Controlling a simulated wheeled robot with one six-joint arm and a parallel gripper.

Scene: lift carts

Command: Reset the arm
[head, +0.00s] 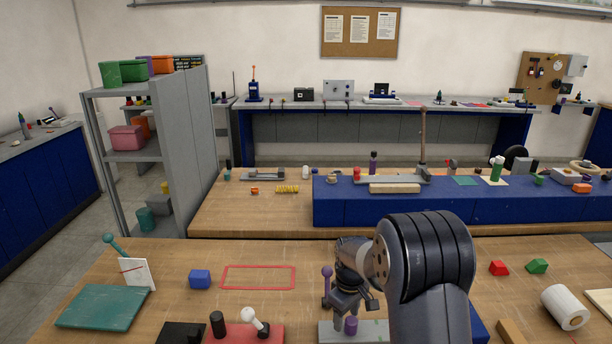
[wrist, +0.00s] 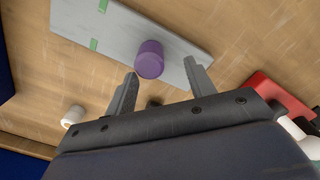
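My gripper (head: 358,303) hangs over the front workbench in the head view, low above a grey plate (head: 335,333). It also shows in the wrist view (wrist: 161,69), with its two fingers spread apart and nothing between their tips that I can see held. A purple cylinder (wrist: 149,59) stands on the grey plate with green marks (wrist: 180,38), just beyond the fingers. My arm is bent and hides part of the plate and bench to the right.
A white roll (head: 565,307) lies right. A blue riser (head: 340,205) stands behind. Bare wood surrounds the red outline (head: 259,266).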

